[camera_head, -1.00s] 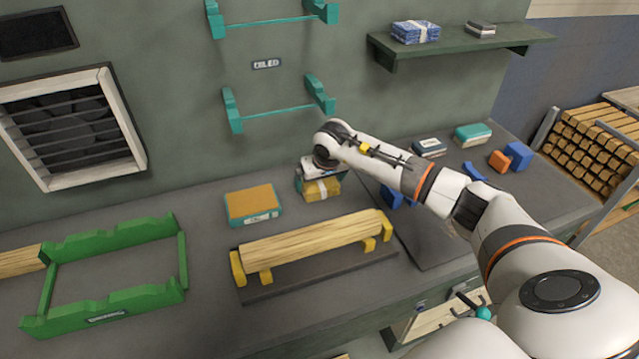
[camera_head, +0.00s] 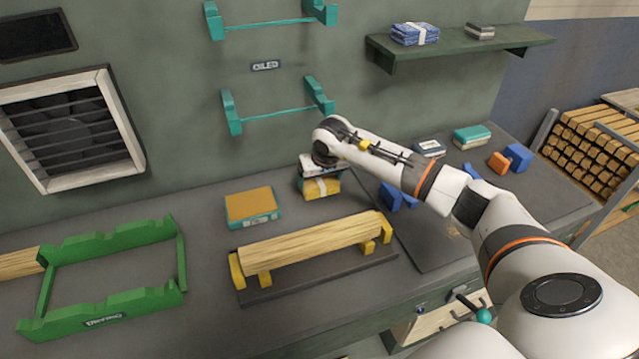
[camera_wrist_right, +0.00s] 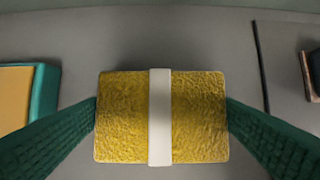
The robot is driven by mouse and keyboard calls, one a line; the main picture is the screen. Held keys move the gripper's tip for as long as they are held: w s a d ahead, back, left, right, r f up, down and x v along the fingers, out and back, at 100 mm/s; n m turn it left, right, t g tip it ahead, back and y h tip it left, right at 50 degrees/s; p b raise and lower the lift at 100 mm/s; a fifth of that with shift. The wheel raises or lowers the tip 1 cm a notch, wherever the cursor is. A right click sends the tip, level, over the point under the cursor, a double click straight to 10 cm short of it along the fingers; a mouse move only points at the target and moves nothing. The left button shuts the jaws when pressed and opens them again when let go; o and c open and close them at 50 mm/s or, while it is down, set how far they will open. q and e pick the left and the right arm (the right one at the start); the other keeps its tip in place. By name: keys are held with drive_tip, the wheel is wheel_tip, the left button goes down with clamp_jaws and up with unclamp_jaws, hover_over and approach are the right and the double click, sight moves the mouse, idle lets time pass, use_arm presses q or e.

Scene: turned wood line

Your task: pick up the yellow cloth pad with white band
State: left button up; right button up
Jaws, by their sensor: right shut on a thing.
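The yellow cloth pad with white band (camera_head: 322,188) lies on the grey bench top, behind the wooden bar. In the right wrist view the yellow pad (camera_wrist_right: 195,115) fills the middle, its white band (camera_wrist_right: 160,115) running down its centre. My right gripper (camera_wrist_right: 161,118) has its green fingers pressed against the pad's left and right sides, shut on it. In the head view my right gripper (camera_head: 320,176) points down at the pad and partly hides it. My left gripper is in neither view.
A teal box with orange top (camera_head: 252,206) sits just left of the pad. In front, a pale wooden bar (camera_head: 310,240) rests on yellow supports. A green rack (camera_head: 105,305) stands at the left. Blue blocks (camera_head: 392,197) lie to the right. The wall rises behind.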

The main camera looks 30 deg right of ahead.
sight(318, 182)
drive_tip(key=r, duration=0.1)
drive_tip(key=r+b, duration=0.1)
drive_tip(key=r, duration=0.3)
drive_tip(key=shift+a+r+b, duration=0.25)
drive_tip(key=shift+b, duration=0.05)
drive_tip(key=s+a+b, duration=0.2)
drive_tip(key=a+b, duration=0.2)
drive_tip(key=a, duration=1.3)
drive_tip(key=shift+s+a, duration=0.2)
drive_tip(key=shift+s, duration=0.2)
